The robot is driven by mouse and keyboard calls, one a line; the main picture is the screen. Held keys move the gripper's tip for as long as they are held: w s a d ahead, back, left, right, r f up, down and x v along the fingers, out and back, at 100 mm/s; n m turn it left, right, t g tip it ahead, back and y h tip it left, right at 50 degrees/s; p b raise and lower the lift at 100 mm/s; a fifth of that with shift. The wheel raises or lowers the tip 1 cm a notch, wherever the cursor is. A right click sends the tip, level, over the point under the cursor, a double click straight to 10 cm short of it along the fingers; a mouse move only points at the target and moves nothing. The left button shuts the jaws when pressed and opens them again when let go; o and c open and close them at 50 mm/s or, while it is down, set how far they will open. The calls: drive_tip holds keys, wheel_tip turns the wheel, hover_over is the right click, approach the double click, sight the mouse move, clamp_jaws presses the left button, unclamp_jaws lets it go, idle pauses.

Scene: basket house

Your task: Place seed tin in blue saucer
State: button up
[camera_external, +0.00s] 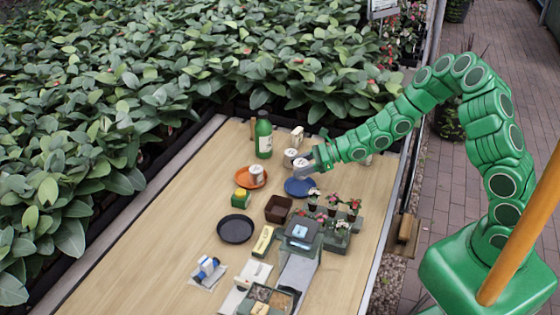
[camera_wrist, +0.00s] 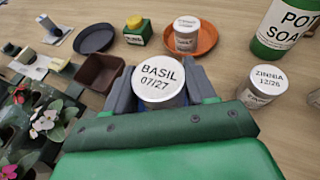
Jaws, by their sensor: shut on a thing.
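My gripper (camera_external: 308,170) is shut on a white seed tin with a lid marked BASIL 07/27 (camera_wrist: 160,75). The held tin's pale lid also shows in the external view (camera_external: 300,163). The tin is upright, with its lower part hidden by the fingers. The blue saucer (camera_external: 298,188) lies on the table just below and in front of my gripper in the external view, partly covered by it. I cannot tell whether the tin touches the saucer. A tin marked ZINNIA (camera_wrist: 262,86) stands on the table, and another tin (camera_wrist: 186,36) stands in an orange saucer (camera_wrist: 206,42).
A green bottle (camera_external: 264,136) stands at the back. A brown square pot (camera_external: 278,209), a green-and-yellow box (camera_external: 241,198) and a black saucer (camera_external: 236,229) lie nearby. Potted flowers (camera_external: 333,205) stand to the front right. Bare wood is free on the table's left.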

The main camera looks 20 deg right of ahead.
drive_tip(key=shift+f, duration=2.95)
drive_tip(key=o, duration=1)
drive_tip(key=shift+f, duration=0.1)
drive_tip(key=shift+o, duration=0.2)
drive_tip(key=shift+d+r, duration=0.2)
drive_tip(key=shift+v, duration=5.8)
drive_tip(key=shift+s+a+r, duration=0.1)
drive_tip(key=shift+s+r, duration=0.05)
